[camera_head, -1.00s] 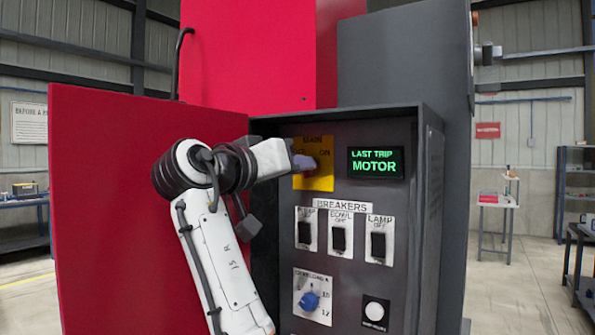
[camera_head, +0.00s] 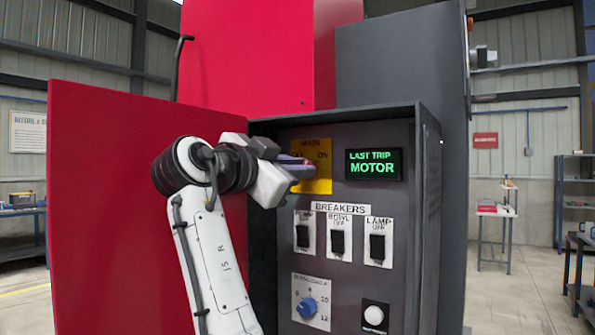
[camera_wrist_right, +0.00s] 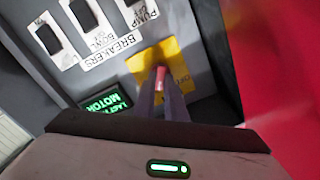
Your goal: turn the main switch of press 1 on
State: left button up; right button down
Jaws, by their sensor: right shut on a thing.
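The main switch has a yellow plate (camera_head: 318,160) marked MAIN at the upper left of the grey panel. Its red handle shows in the right wrist view (camera_wrist_right: 160,76) between my fingertips. My right gripper (camera_head: 308,168) is shut on the handle, and its fingers hide most of it in the head view. In the right wrist view the fingers (camera_wrist_right: 164,95) reach onto the yellow plate (camera_wrist_right: 172,62). The word ON shows at the plate's upper right in the head view. I cannot tell the handle's exact angle. My left gripper is not in view.
A display (camera_head: 374,164) reads LAST TRIP MOTOR. Below are several black breaker switches (camera_head: 338,242), a blue overload knob (camera_head: 307,307) and a white button (camera_head: 374,315). The red door (camera_head: 110,200) stands open at the left. The cabinet's right wall (camera_head: 430,220) juts forward.

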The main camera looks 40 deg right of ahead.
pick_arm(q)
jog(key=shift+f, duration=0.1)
pick_arm(e)
jog(key=shift+m, duration=1)
jog(key=c, duration=1.8)
grip_release()
jog(key=shift+s+a, duration=0.1)
